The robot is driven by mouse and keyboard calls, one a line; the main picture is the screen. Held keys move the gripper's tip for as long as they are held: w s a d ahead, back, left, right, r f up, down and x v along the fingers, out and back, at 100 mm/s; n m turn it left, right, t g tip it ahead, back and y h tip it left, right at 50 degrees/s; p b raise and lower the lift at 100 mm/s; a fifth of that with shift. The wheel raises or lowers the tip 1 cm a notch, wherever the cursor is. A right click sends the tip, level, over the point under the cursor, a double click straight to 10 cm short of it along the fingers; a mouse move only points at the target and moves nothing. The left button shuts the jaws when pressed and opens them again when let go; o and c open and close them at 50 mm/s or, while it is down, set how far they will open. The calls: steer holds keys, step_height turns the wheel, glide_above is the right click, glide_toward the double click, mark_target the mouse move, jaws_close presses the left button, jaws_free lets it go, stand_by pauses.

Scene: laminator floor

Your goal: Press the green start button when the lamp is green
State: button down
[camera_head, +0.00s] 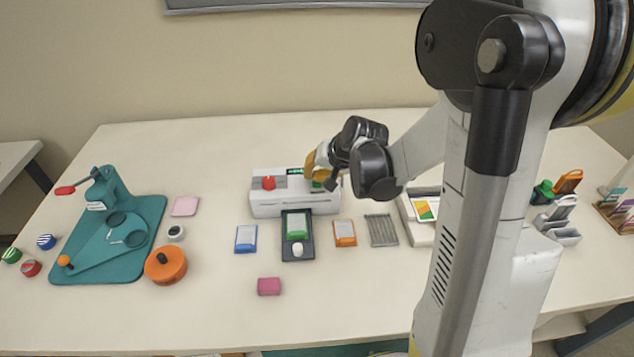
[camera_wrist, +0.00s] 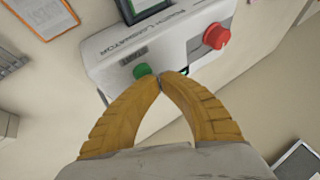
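The white laminator (camera_head: 295,204) stands at the middle back of the table; it also fills the upper part of the wrist view (camera_wrist: 115,55). Its green start button (camera_wrist: 142,71) shows just left of my fingertips, partly covered by the left finger. A dark panel with green light (camera_head: 295,171) is on its top; I cannot make out a separate lamp. A red knob (camera_head: 268,182) sits on its left; the wrist view shows it too (camera_wrist: 216,36). My gripper (camera_wrist: 160,80) is shut and empty, tips together beside the green button. Contact with the button cannot be told.
In front of the laminator lie a dark tray (camera_head: 299,254) with a green card and a white round piece, a blue card (camera_head: 246,238), an orange card (camera_head: 345,232) and a pink block (camera_head: 268,286). A teal press (camera_head: 110,235) stands at left.

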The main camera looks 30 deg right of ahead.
steer(key=shift+f, duration=0.25)
stand_by(0.5)
steer(key=shift+r+p, duration=0.45)
steer(key=shift+r, duration=0.55)
step_height(320, 180, up, 5)
steer(key=p, duration=0.4)
stand_by(0.4)
steer(key=s+a+r+n, duration=0.2)
steer(key=s+a, duration=0.1)
steer(key=s, duration=0.4)
steer(key=s+a+r+n+h+b, duration=0.1)
steer(key=s+a+r+n, duration=0.1)
steer(key=s, duration=0.5)
steer(key=s+a+r+n+b, duration=0.1)
steer(key=s+a+r+n, duration=0.1)
steer(key=s+a, duration=0.4)
steer(key=shift+s+r+h, duration=0.4)
steer(key=shift+s+r, duration=0.4)
steer(key=shift+s, duration=0.1)
